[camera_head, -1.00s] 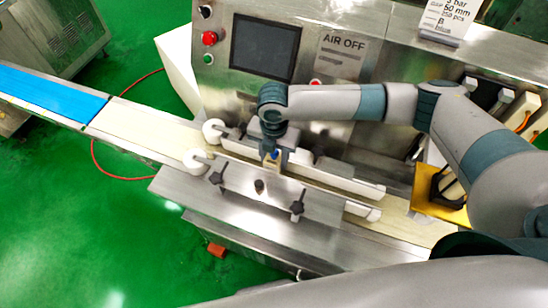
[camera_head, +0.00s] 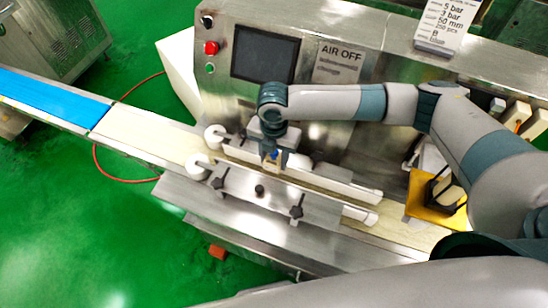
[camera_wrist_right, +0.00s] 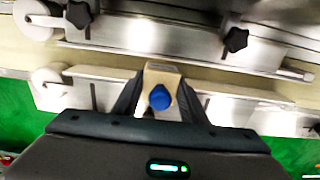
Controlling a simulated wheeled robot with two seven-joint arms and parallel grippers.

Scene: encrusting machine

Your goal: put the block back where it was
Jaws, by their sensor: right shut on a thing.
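In the head view the block is mostly hidden by the gripper; only a bit of blue shows. I cannot tell whether the block touches the belt. My left gripper is not in view.
The cream belt (camera_head: 150,131) runs from the blue belt (camera_head: 50,97) at left through the rails. Black star knobs (camera_head: 297,212) stand on the front plate. A yellow tray (camera_head: 420,208) with a dark item is at right. The panel with a screen (camera_head: 264,52) rises behind.

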